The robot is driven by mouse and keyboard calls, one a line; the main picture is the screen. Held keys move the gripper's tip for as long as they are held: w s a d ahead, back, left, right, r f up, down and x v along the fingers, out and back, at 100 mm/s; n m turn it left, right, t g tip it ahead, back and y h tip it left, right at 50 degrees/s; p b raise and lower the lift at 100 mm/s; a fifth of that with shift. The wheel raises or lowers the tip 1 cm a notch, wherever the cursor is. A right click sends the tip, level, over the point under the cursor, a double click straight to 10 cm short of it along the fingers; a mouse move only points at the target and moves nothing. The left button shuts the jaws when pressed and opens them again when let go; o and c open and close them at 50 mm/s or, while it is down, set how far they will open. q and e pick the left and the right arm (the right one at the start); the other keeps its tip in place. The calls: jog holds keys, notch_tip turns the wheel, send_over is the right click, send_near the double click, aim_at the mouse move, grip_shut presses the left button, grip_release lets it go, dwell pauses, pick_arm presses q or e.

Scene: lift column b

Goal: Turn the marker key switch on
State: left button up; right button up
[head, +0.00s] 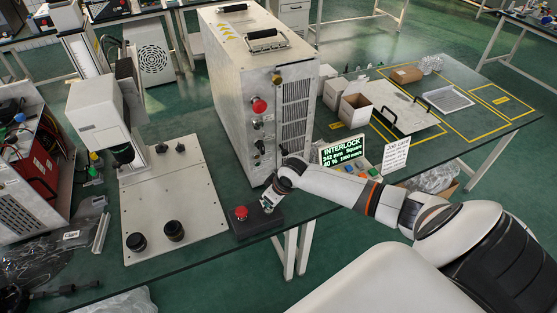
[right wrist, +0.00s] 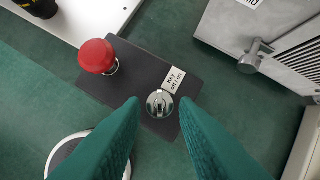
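The marker key switch (right wrist: 159,103) is a round silver switch with a raised key bar, on a dark control box (right wrist: 128,80). Its bar points roughly up and down in the right wrist view. A small white label (right wrist: 174,80) reading "key off on" sits beside it. A red mushroom button (right wrist: 97,56) is on the same box; it also shows in the head view (head: 241,212). My right gripper (right wrist: 160,101) is open, its two teal fingertips on either side of the switch in the picture, apparently above it. In the head view my right gripper (head: 270,198) hides the switch. My left gripper is not in view.
A tall grey cabinet (head: 235,95) stands behind the box. A white base plate (head: 190,190) with a marking head lies to its left. A display (head: 343,152) reading "INTERLOCK" and a paper sign (head: 396,154) stand to the right. The table's front edge is close to the box.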

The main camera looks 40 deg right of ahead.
jog(key=b+v, duration=0.1)
jog(key=v, duration=0.8)
jog(key=shift+r+b, duration=0.2)
jog(key=shift+b, duration=0.1)
